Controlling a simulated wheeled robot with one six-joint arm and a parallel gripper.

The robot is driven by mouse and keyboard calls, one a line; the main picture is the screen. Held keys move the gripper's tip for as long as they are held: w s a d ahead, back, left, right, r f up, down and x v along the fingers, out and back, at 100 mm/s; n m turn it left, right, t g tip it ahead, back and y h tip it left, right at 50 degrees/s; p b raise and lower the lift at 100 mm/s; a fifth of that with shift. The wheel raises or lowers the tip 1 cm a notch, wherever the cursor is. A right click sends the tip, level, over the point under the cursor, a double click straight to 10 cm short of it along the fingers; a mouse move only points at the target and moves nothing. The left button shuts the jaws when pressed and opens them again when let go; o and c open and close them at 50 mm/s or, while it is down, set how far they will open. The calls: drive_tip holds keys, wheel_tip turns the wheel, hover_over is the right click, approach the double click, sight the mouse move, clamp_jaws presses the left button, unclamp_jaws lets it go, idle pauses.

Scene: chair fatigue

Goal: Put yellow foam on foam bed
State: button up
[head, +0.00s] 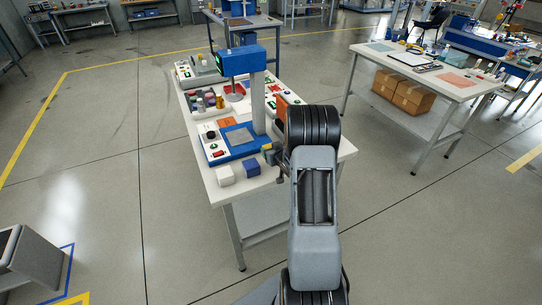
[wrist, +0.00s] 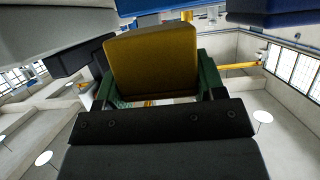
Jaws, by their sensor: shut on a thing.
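The yellow foam (wrist: 152,62) is a block that fills the upper middle of the wrist view. My gripper (wrist: 155,85) is shut on it, with a green finger at each side. In the head view a small yellow patch of the foam (head: 267,147) shows at my gripper (head: 271,153), just right of the blue press base. The foam bed appears to be the grey plate (head: 238,136) on that base, under the press head. The foam is beside the plate; its exact height above the base cannot be told. My arm hides part of the gripper.
A white block (head: 225,175) and a blue block (head: 250,168) stand at the table's front edge. The press column (head: 258,105) rises close to my gripper. A control box (head: 212,143) stands left of the plate. Small coloured parts (head: 207,101) lie farther back.

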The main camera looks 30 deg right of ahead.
drive_tip(key=shift+w+d+f, duration=0.1)
drive_tip(key=shift+w+f, duration=0.15)
drive_tip(key=shift+f, duration=0.1)
wheel_tip(320, 180, down, 3)
drive_tip(key=shift+w+r+p, duration=0.15)
drive_tip(key=shift+p, duration=0.45)
drive_tip(key=shift+f, duration=0.3)
drive_tip(key=shift+f, duration=0.15)
drive_tip(key=o, duration=0.9)
